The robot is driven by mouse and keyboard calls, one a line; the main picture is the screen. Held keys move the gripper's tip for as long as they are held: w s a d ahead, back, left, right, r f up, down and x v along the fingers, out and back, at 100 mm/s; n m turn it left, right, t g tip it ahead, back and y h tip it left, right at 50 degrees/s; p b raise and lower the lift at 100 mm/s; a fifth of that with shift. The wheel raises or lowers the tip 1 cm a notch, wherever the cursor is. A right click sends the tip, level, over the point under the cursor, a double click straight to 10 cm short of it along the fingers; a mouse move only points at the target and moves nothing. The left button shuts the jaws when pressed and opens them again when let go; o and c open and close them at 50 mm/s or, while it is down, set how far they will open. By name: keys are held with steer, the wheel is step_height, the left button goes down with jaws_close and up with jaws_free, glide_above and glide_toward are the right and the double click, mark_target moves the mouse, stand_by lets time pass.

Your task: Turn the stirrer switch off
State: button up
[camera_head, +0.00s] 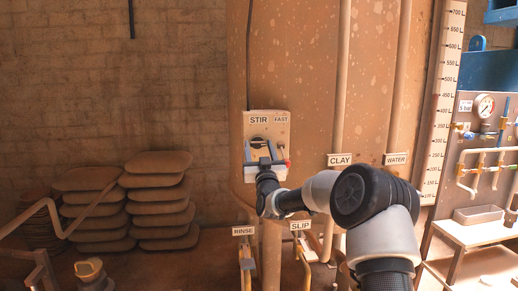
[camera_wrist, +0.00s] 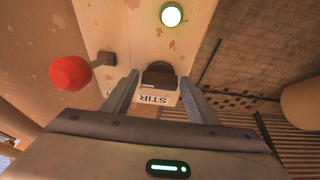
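The stirrer panel (camera_head: 281,133) is a pale box on the large tan tank, with STIR and FAST labels at its top. A dark switch knob (camera_wrist: 158,72) shows in the wrist view, close to the STIR label (camera_wrist: 155,97). My gripper (camera_head: 259,146) is in front of the panel. In the wrist view its fingers (camera_wrist: 158,78) are apart, one on either side of the dark knob. I cannot tell whether they touch it. A round green lamp (camera_wrist: 171,15) on the panel is lit. My gripper partly hides the panel in the head view.
A red ball (camera_wrist: 70,72) on a short lever sticks out from the panel beside my gripper. RINSE (camera_head: 243,231) and SLIP (camera_head: 300,225) labels sit below, with valve handles. Vertical pipes stand to the right. Stacked slabs (camera_head: 160,195) lie at left.

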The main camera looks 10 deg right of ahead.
steer(key=c, duration=0.7)
